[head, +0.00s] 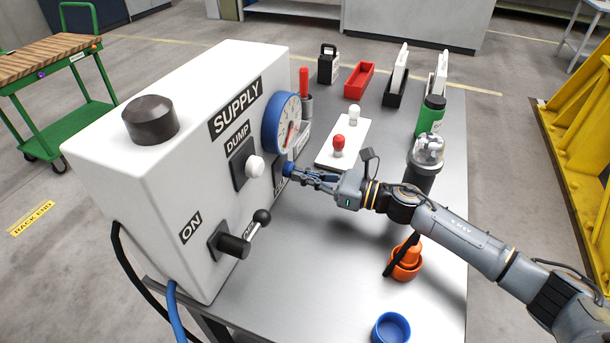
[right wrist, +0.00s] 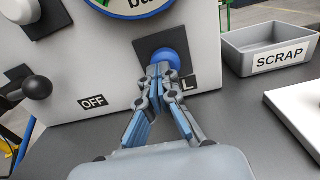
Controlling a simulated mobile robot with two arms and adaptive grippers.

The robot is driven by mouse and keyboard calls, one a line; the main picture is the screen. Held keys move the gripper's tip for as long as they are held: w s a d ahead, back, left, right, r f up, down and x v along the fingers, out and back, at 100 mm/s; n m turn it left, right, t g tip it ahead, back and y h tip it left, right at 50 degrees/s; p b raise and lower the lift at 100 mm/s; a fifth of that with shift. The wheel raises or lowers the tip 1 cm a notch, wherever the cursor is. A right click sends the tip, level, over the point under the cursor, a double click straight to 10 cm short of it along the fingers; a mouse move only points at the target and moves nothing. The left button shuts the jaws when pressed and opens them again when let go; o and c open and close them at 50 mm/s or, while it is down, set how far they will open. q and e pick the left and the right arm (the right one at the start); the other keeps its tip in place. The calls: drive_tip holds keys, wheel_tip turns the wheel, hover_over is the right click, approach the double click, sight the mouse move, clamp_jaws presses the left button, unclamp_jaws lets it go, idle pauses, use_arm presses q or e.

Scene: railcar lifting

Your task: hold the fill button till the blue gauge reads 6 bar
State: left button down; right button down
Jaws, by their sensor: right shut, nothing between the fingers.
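The white supply box (head: 185,150) stands on the left of the metal table. The blue-rimmed gauge (head: 282,122) is on its front; its needle and number are too small to read surely. The blue fill button (head: 288,168) is below the gauge, and it also shows in the right wrist view (right wrist: 166,57). My right gripper (head: 296,172) is shut and empty, with its fingertips at the button, seemingly touching it. How far the button is pressed cannot be told. My left gripper is not in view.
A white dump button (head: 255,166) and a black lever (head: 261,217) are on the same face. A grey scrap bin (right wrist: 268,47) stands beyond the box.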

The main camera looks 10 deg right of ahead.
drive_tip(key=shift+w+a+r+b, duration=0.1)
drive_tip(key=shift+w+a+b, duration=0.3)
drive_tip(key=shift+a, duration=0.25)
drive_tip(key=shift+s+d+r, duration=0.1)
drive_tip(key=shift+a+r, duration=0.2)
drive_tip(key=shift+r, duration=0.05)
idle(2.1)
drive_tip(key=shift+d, duration=0.1)
idle(3.4)
drive_tip(key=shift+s+d+f, duration=0.1)
drive_tip(key=shift+d+f, duration=0.05)
drive_tip(key=shift+d, duration=0.05)
drive_tip(key=v, duration=1.1)
drive_tip(key=shift+s+d+f, duration=0.15)
drive_tip(key=shift+d+f, duration=0.1)
drive_tip(key=shift+d, duration=0.1)
